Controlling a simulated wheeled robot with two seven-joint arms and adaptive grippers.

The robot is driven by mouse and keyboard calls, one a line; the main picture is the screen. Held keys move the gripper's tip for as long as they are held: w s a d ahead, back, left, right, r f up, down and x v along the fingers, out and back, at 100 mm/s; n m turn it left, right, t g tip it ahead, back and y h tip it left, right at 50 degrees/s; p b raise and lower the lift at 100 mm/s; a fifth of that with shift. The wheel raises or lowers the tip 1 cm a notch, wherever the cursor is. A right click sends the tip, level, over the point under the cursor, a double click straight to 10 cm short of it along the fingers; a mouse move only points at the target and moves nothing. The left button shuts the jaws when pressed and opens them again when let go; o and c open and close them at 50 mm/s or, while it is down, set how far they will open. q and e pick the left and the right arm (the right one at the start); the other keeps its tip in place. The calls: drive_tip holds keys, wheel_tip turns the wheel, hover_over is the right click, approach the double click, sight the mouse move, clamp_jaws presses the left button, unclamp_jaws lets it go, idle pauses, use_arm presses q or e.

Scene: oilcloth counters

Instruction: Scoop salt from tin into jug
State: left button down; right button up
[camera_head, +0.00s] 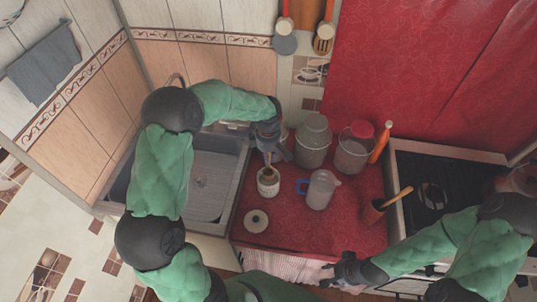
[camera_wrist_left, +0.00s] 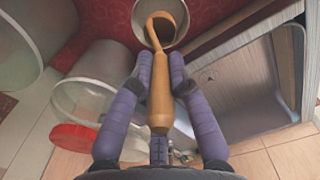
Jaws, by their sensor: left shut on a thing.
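My left gripper (camera_head: 270,156) is shut on the handle of a wooden scoop (camera_wrist_left: 160,98), pointing down over the tin. The tin (camera_head: 268,187) is a small pale, round, open container on the red counter; its rim (camera_wrist_left: 184,36) also shows in the wrist view. The scoop's curved end is at the tin's mouth; how deep it sits and any salt on it cannot be made out. The clear jug (camera_head: 322,190) with a blue handle stands right of the tin. My right gripper (camera_head: 333,272) is by the counter's front edge, away from both; its opening is unclear.
A round lid (camera_head: 256,221) lies in front of the tin. A grey canister (camera_head: 313,142) and a red-lidded jar (camera_head: 353,150) stand behind. The sink (camera_head: 212,185) is left, the stove (camera_head: 432,185) right.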

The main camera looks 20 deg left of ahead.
sight(269, 174)
use_arm(q)
drive_tip(key=shift+f+b, duration=3.05)
drive_tip(key=shift+f, duration=0.95)
use_arm(e)
wheel_tip(269, 174, down, 6)
drive_tip(key=shift+f, duration=0.15)
use_arm(q)
drive_tip(key=shift+r, duration=0.15)
drive_tip(key=shift+r+p, duration=2.75)
drive_tip(key=shift+r, duration=2.15)
use_arm(e)
wheel_tip(269, 174, up, 6)
drive_tip(key=shift+f, duration=0.25)
